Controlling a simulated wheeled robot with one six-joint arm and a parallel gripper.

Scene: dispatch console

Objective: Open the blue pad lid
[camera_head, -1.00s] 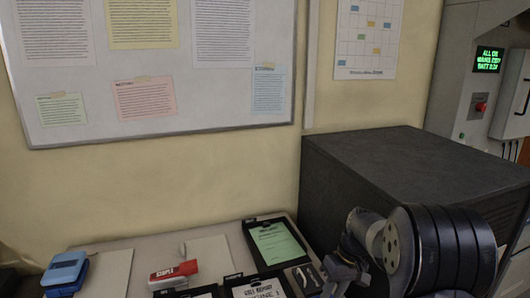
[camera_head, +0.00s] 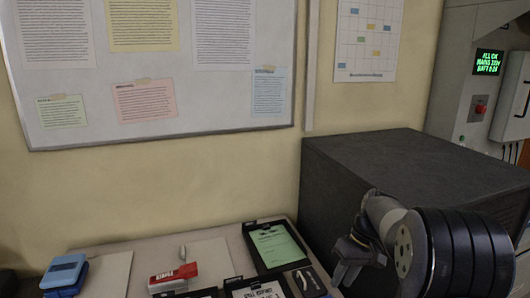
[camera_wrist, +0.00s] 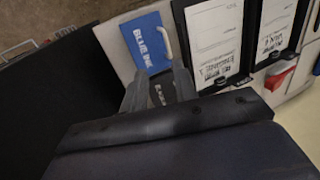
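The blue pad lid (camera_wrist: 147,42), a flat blue piece with white lettering that reads like "BLUE IN…", shows at the upper middle of the wrist view, just beyond my fingertips. It looks shut, though its near edge is partly hidden. My gripper (camera_wrist: 158,90) points toward it, its two grey fingers apart. A dark surface with pale lettering shows between them; I cannot tell whether anything touches it. In the head view my gripper (camera_head: 352,262) is at the desk's right end, by the dark cabinet, and the pad cannot be made out there.
The dark cabinet (camera_head: 400,165) stands close to my arm. Black trays with papers (camera_head: 272,244) lie beside the gripper. A pale curved handle (camera_wrist: 166,45) rises beside the lid.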

